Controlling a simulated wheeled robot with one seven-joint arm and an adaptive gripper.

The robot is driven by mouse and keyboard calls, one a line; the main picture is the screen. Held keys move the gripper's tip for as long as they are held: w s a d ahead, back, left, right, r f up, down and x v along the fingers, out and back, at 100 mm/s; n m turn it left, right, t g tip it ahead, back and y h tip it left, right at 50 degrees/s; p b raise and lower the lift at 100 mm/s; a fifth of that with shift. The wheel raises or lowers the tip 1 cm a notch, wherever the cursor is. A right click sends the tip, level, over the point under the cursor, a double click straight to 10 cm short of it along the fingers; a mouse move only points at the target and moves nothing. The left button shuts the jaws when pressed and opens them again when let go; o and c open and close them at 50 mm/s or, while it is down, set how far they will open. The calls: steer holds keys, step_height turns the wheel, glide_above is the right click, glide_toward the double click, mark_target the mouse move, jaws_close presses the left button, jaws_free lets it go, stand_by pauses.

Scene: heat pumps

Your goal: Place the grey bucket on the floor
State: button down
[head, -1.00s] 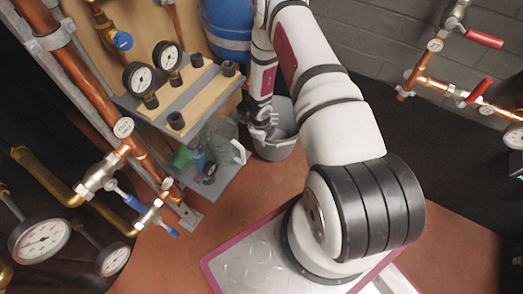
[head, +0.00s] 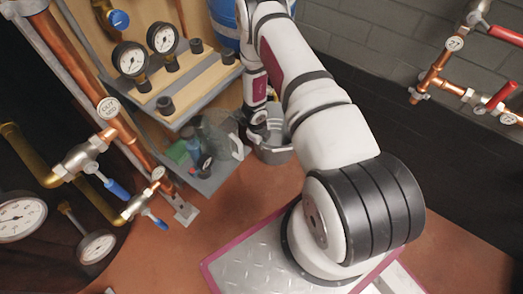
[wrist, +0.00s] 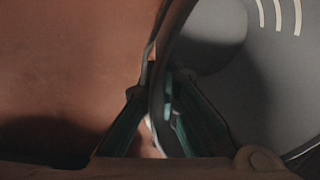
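The grey bucket (head: 275,151) is in the head view, beside the lower shelf and behind my arm. My gripper (head: 260,127) is at the bucket's near-left rim, partly hidden by my wrist. In the wrist view the bucket's grey inside (wrist: 255,80) fills the right side. The fingers of my gripper (wrist: 160,85) stand on both sides of the bucket's rim and are closed on it. The reddish-brown floor (head: 245,215) shows below the bucket. Whether the bucket's base touches the floor cannot be told.
A shelf unit with gauges stands left of the bucket; its lower shelf (head: 205,182) holds a clear jug (head: 217,138) and bottles. A blue barrel (head: 222,22) is behind. Copper pipes with valves run at left and right. The floor in front of the shelf is clear.

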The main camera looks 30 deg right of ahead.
steer(key=shift+f+b, duration=0.65)
steer(key=shift+f, duration=1.05)
steer(key=c, duration=1.8)
jaws_free()
step_height(320, 180, up, 12)
steer(key=a+p, duration=0.1)
steer(key=p, duration=0.3)
steer(key=shift+s+a+p, duration=0.25)
steer(key=shift+s+p, duration=0.05)
steer(key=shift+p, duration=0.1)
